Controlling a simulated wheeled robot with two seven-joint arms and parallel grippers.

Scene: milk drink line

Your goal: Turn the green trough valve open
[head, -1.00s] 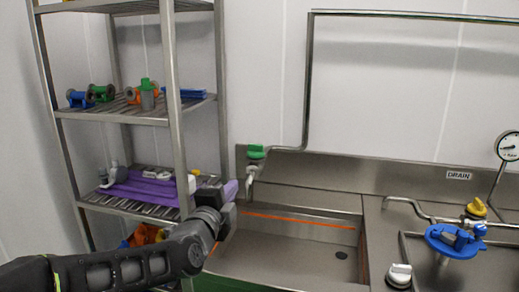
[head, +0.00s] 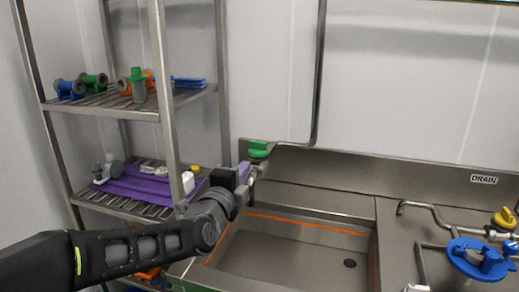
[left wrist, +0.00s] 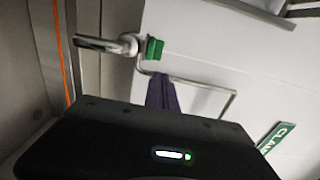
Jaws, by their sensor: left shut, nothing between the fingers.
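The green trough valve (head: 259,149) is a small green handle on top of a metal tap at the back left corner of the steel trough (head: 290,262). In the left wrist view the green handle (left wrist: 151,48) shows beyond my fingers, beside the metal spout (left wrist: 100,43). My left gripper (head: 245,174) is just below and left of the handle, close to the tap. In the left wrist view its purple fingers (left wrist: 162,93) are together and empty, pointing toward the valve with a visible gap. My right gripper is out of view.
A pipe (head: 318,80) runs up the wall behind the tap.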

